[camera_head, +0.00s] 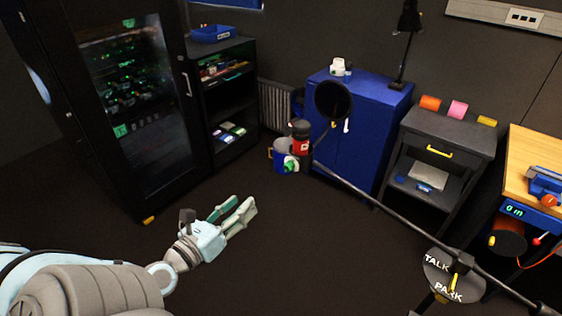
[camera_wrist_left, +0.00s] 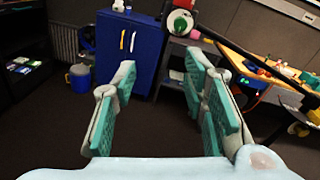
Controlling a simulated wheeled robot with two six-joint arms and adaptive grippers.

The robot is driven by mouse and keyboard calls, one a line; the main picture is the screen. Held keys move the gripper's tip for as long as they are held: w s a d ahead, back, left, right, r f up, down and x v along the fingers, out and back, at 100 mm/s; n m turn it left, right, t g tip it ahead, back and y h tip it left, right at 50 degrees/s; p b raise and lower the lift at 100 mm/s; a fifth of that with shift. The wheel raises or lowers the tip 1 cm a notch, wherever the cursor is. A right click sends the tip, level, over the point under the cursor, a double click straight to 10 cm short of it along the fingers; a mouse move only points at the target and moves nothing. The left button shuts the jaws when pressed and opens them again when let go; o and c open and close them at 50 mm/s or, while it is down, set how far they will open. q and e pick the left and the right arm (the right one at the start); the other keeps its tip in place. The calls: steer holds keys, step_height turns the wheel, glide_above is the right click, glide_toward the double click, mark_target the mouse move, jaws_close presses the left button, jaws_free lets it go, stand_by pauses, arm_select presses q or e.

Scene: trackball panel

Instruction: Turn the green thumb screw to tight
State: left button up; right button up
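A green thumb screw (camera_head: 290,165) with a white face shows at the far end of a long dark boom (camera_head: 395,207), beside a black and red head (camera_head: 301,143). In the left wrist view the green screw (camera_wrist_left: 180,24) is near the top, right of centre, and small. My left gripper (camera_head: 244,202) is to the left of the screw and lower in the head view, apart from it. Its fingers are spread and empty, as the left wrist view (camera_wrist_left: 161,63) also shows. The screw's marking is too small to read. My right gripper is not in view.
A round black disc (camera_head: 333,101) stands above the boom's end. A dial marked TALK and PARK (camera_head: 440,275) is at the lower right. A blue cabinet (camera_head: 366,130), grey cart (camera_head: 447,140) and wooden bench (camera_head: 530,155) stand behind. Open floor surrounds my left gripper.

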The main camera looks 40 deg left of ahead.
arm_select(q)
step_height(320, 180, up, 2)
steer(key=w+d+m+h, duration=0.1)
steer(key=d, duration=0.2)
steer(key=b, duration=0.4)
glide_toward(286, 169)
steer(key=w, duration=0.2)
steer(key=shift+t, duration=0.3)
steer(key=w, duration=0.2)
steer(key=w+p, duration=0.1)
steer(key=w, duration=0.2)
steer(key=shift+w+a+f, duration=0.1)
steer(key=shift+a+f, duration=0.05)
steer(key=shift+w+p, duration=0.35)
steer(key=shift+w, duration=0.15)
steer(key=shift+f, duration=0.1)
jaws_close()
